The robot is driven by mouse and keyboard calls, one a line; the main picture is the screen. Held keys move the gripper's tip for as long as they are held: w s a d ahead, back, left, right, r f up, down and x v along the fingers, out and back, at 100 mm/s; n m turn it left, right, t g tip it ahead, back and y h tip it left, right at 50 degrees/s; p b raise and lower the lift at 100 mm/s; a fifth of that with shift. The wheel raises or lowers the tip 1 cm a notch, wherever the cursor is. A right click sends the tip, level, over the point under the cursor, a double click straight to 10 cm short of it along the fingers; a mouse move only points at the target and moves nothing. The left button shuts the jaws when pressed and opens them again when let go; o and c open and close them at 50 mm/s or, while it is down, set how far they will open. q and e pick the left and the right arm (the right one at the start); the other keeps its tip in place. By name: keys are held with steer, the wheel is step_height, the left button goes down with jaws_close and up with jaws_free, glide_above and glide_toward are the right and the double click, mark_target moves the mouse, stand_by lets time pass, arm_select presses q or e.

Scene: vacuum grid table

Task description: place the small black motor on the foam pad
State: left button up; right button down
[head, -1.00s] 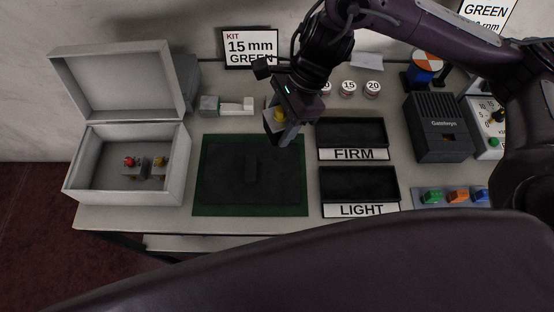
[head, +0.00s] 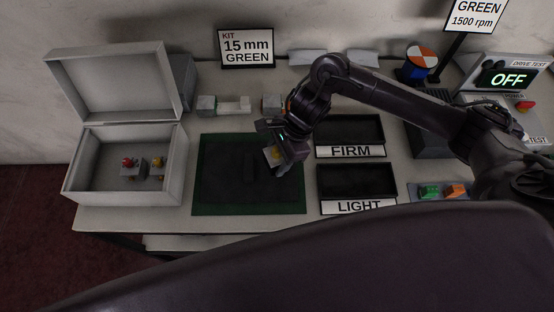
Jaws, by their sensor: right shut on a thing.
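The foam pad (head: 212,190) is a dark square with a green border on the table, left of the trays. A dark narrow shape lies near its middle; I cannot tell whether it is a slot or a part. My right gripper (head: 278,157) is shut on a small part (head: 269,154) with a grey face and a yellow top. It is over the pad's right side; whether the part touches the pad is unclear. The jaws partly hide it, and I cannot confirm it is the small black motor. My left gripper is not in view.
An open grey box (head: 90,185) at left holds red-topped and yellow-topped parts (head: 132,167). FIRM (head: 350,151) and LIGHT (head: 358,207) trays stand right of the pad. Grey blocks (head: 206,104) stand behind it. The tester display (head: 508,78) reads OFF. The pad's left side is clear.

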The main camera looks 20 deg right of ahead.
mark_target(277, 163)
step_height(277, 163, down, 3)
steer(key=shift+r, duration=0.2)
steer(key=shift+f, duration=0.2)
steer(key=c, duration=0.6)
jaws_free()
steer(key=shift+r, duration=0.1)
